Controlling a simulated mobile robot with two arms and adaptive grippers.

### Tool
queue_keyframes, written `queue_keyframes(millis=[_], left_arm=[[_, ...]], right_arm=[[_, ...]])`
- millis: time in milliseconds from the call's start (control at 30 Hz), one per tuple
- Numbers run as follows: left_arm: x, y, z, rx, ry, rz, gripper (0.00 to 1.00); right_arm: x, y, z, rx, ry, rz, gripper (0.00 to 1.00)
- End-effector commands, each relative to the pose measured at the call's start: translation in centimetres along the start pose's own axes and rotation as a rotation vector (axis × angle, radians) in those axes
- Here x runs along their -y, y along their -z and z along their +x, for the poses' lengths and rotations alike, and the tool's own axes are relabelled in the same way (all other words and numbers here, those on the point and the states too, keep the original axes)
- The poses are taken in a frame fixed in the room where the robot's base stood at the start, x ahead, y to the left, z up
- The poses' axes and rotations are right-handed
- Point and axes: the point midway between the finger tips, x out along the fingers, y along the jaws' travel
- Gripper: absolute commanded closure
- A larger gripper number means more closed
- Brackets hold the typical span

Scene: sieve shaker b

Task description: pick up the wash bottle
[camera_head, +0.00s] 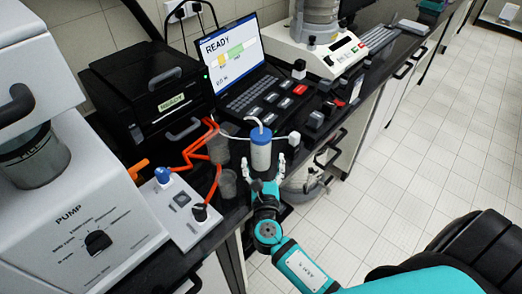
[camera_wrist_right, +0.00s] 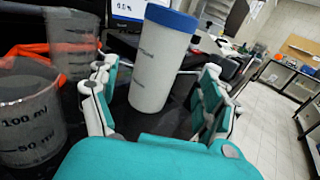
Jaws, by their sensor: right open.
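The wash bottle (camera_head: 261,152) is white with a blue cap and a thin bent spout, and stands upright on the dark bench near its front edge. My right gripper (camera_head: 263,168) is open just in front of it, with its fingertips at the two sides of the bottle. In the right wrist view the wash bottle (camera_wrist_right: 156,62) stands between the open fingers of the right gripper (camera_wrist_right: 160,88). I cannot tell whether either finger touches it. Its lower part is partly hidden by the gripper. My left gripper is not in view.
Clear beakers stand left of the bottle; a graduated beaker (camera_wrist_right: 27,108) is close to the left finger in the wrist view. Orange tubing (camera_head: 196,150) and a valve panel (camera_head: 181,208) lie left. A laptop (camera_head: 240,65) and black printer-like box (camera_head: 150,95) stand behind.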

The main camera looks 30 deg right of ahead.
Motion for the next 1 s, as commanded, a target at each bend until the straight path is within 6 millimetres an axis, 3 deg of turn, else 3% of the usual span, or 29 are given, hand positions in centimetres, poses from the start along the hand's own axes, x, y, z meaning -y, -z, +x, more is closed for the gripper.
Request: queue_keyframes(millis=[400,700,1000], left_arm=[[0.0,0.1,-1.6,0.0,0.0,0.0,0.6],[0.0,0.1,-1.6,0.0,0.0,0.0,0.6],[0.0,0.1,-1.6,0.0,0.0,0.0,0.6]], right_arm=[[-0.3,0.1,4.8,0.0,0.001,0.001,0.19],[-0.3,0.3,5.4,-0.001,0.001,0.001,0.19],[-0.3,0.3,5.4,-0.001,0.001,0.001,0.55]])
